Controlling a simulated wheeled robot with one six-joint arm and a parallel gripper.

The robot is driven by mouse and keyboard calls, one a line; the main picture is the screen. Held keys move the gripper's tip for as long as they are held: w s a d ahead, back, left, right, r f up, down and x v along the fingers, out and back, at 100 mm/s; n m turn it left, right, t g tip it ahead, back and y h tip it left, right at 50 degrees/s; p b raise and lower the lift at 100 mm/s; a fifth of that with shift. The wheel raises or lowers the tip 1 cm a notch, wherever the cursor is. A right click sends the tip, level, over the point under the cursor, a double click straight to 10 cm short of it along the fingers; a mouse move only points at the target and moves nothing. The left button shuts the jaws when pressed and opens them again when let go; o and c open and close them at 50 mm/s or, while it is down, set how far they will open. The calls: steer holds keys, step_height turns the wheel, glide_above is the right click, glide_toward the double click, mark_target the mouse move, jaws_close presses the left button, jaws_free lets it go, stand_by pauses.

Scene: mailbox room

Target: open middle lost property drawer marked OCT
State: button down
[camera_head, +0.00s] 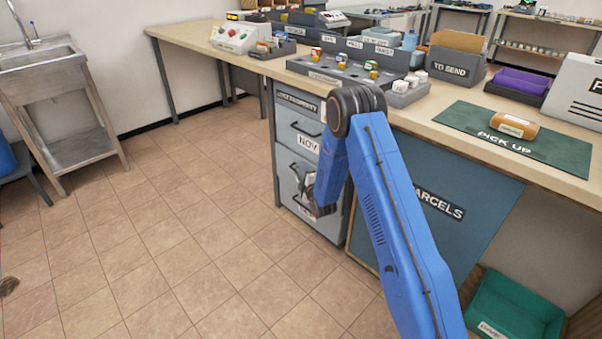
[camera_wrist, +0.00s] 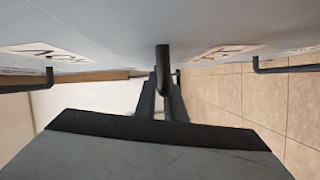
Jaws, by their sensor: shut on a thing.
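The grey lost property drawer unit (camera_head: 286,119) stands under the counter. Its upper drawer carries the label NOV (camera_head: 308,143). The middle drawer (camera_head: 288,170) is below it and mostly hidden behind my arm; I cannot read OCT on it. In the wrist view, a dark bar handle (camera_wrist: 163,60) sticks out from the grey drawer fronts. My gripper (camera_wrist: 166,98) is shut on this handle, with its fingers close together around it. In the head view, my gripper (camera_head: 318,207) is low at the drawer fronts. I cannot tell whether the drawer stands slightly out.
Other handles show at the left (camera_wrist: 42,86) and right (camera_wrist: 285,69) of the wrist view. A blue-grey PARCELS panel (camera_head: 460,190) is right of the drawers. A green bin (camera_head: 515,305) sits low at right. The tiled floor (camera_head: 170,240) left of the drawers is clear.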

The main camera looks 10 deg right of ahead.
steer(key=s+a, duration=0.7)
steer(key=a, duration=0.3)
steer(key=s+a, duration=0.8)
steer(key=a, duration=0.3)
steer(key=shift+s, duration=0.15)
steer(key=c, duration=1.8)
jaws_free()
steer(key=shift+c, duration=0.2)
steer(key=v, duration=1.7)
steer(key=shift+s, duration=0.25)
steer(key=shift+f, duration=0.15)
